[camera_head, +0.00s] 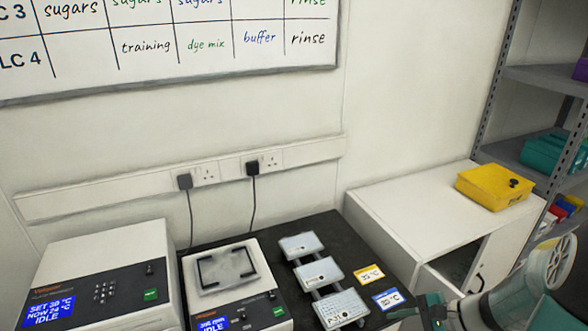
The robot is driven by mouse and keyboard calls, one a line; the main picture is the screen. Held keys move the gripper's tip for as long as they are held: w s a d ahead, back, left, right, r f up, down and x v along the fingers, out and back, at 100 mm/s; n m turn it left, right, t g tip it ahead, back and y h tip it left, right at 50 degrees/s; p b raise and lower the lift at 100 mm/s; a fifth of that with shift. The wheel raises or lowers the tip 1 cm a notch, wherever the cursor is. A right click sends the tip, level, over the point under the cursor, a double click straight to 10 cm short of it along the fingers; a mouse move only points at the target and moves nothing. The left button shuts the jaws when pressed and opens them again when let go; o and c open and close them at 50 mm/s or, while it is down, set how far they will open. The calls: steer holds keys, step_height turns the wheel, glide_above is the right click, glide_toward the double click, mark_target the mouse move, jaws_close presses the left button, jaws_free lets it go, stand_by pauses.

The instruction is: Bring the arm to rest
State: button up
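My arm comes in from the lower right corner, a pale link with a round joint, and reaches left along the bottom edge. At its end, teal and dark parts of my gripper (424,314) show at the bottom edge, right of the labelled blocks. The fingers are cut off or too small to make out, so I cannot tell whether they are open or shut. I see nothing held in it.
A dark bench (330,232) carries a heater box (105,255), a shaker (232,280), several grey labelled blocks (320,273), and yellow (369,274) and blue (388,299) temperature cards. A white cabinet (420,215) bears a yellow box (494,187). Shelving (545,78) stands far right.

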steer(key=s+a+r+n+h, duration=0.4)
steer(key=r+n, duration=0.3)
steer(key=r, duration=0.2)
steer(key=s+a+r+n+t+h, duration=0.1)
steer(key=s+a+r+n+h, duration=0.3)
steer(key=r+n, duration=0.3)
step_height(320, 180, up, 2)
steer(key=shift+s+a+h, duration=0.35)
steer(key=shift+a+h, duration=0.25)
steer(key=shift+a, duration=0.3)
